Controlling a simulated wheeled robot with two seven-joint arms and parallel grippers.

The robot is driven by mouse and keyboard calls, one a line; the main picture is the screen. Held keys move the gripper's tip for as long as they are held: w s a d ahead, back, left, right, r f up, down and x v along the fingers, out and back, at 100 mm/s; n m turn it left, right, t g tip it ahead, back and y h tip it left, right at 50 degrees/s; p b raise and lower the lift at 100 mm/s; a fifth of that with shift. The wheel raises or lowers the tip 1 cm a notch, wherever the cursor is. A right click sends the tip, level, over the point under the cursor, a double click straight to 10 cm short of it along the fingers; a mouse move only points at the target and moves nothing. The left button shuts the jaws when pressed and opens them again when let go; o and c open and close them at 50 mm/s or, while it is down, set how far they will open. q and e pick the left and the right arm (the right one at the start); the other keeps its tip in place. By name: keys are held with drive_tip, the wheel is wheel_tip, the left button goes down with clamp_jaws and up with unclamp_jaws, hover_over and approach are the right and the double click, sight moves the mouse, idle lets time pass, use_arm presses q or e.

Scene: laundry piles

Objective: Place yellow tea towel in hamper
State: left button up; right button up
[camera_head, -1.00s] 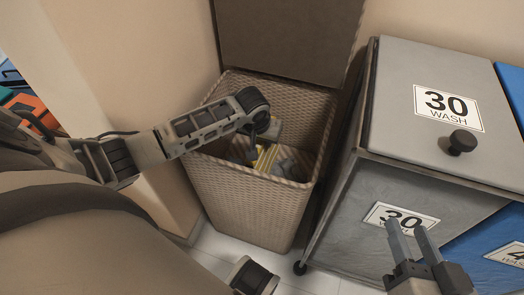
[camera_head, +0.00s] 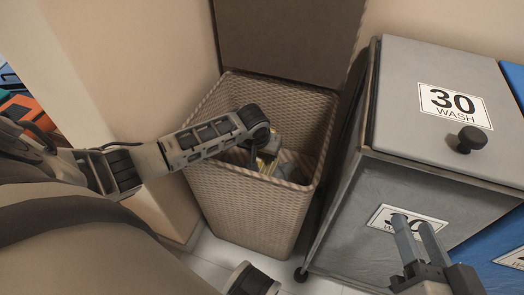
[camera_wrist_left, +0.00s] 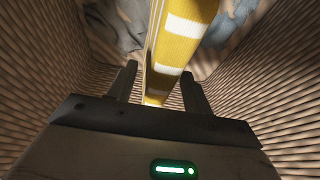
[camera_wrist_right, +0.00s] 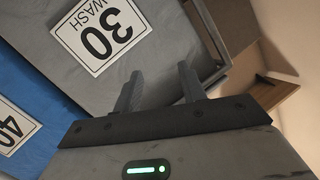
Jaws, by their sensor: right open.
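The woven beige hamper (camera_head: 235,205) stands open against the wall in the head view. My left arm reaches over its rim, and the gripper points down inside. In the left wrist view my left gripper (camera_wrist_left: 160,82) has its fingers spread apart. The yellow tea towel (camera_wrist_left: 180,42) with white stripes shows between and beyond these fingers, inside the hamper. A small part of the towel (camera_head: 263,164) shows in the head view; the arm hides the rest. My right gripper (camera_head: 416,236) is open and empty in front of the grey wash bin.
Grey cloth (camera_wrist_left: 118,25) and bluish cloth (camera_wrist_left: 228,22) lie in the hamper. The raised hamper lid (camera_head: 285,40) leans at the back. A grey bin marked 30 WASH (camera_head: 400,170) stands close on the right, with a blue bin (camera_head: 485,245) beside it.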

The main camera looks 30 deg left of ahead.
use_arm(q)
drive_tip(key=p+v, duration=0.1)
drive_tip(key=v, duration=0.2)
drive_tip(key=shift+w+p, duration=0.15)
drive_tip(key=shift+p, duration=0.15)
drive_tip(key=p+v, duration=0.4)
drive_tip(key=v, duration=0.5)
use_arm(e)
drive_tip(key=shift+s+d+f+n+g+h, duration=0.1)
drive_tip(key=shift+d+f+n+g+h, duration=0.25)
drive_tip(key=shift+d+f+g+h, duration=0.25)
drive_tip(key=shift+s+d+f+n+g+h, duration=0.1)
drive_tip(key=shift+d+f+n+g+h, duration=0.25)
drive_tip(key=shift+f+h, duration=0.3)
use_arm(q)
drive_tip(key=shift+r, duration=0.15)
use_arm(e)
drive_tip(key=shift+a, duration=0.1)
drive_tip(key=shift+r, duration=0.1)
